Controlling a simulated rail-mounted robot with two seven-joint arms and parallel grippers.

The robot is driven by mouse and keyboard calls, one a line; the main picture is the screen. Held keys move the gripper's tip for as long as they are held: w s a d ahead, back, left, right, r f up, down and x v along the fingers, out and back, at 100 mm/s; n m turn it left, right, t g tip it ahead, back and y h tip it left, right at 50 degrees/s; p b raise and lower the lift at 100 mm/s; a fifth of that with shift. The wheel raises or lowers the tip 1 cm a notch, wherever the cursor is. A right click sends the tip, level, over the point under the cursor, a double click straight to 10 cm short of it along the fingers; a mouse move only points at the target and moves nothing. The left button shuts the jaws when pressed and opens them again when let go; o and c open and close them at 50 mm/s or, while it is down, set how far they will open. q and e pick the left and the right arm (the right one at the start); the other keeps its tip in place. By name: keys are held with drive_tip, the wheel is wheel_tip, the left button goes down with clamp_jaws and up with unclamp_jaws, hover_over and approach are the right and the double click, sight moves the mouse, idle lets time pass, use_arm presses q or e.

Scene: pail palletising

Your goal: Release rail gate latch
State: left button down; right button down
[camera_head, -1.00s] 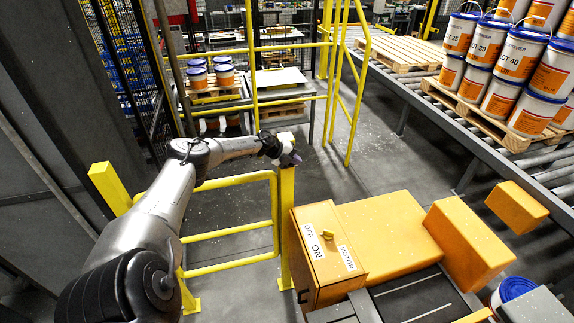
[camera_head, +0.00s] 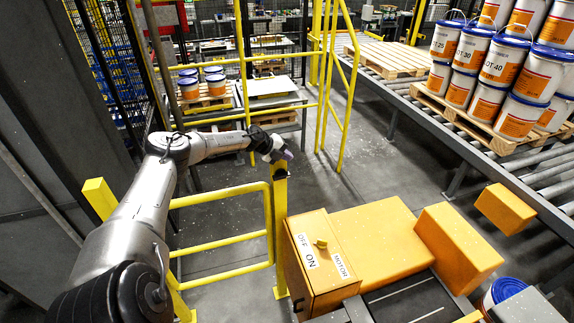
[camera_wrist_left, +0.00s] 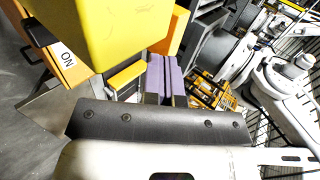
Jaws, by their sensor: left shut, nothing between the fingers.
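The yellow rail gate (camera_head: 225,241) stands at the lower left, its frame running up to a yellow post (camera_head: 281,225). The gate looks closed against that post, and the latch itself is too small to make out clearly. My left gripper (camera_head: 284,155) is just above the post's top, shut and empty. In the left wrist view its purple finger pads (camera_wrist_left: 165,78) are together. A large yellow block (camera_wrist_left: 105,30) fills the upper left there, close to the camera; I cannot tell whether it is the post. My right gripper is not in view.
Yellow railings (camera_head: 243,90) stand behind the gripper. The floor beyond the gate is clear.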

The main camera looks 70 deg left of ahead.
use_arm(q)
wheel_tip(320, 180, up, 6)
drive_tip(key=b, duration=0.1)
drive_tip(key=shift+s, duration=0.15)
drive_tip(key=shift+r, duration=0.1)
idle(0.7)
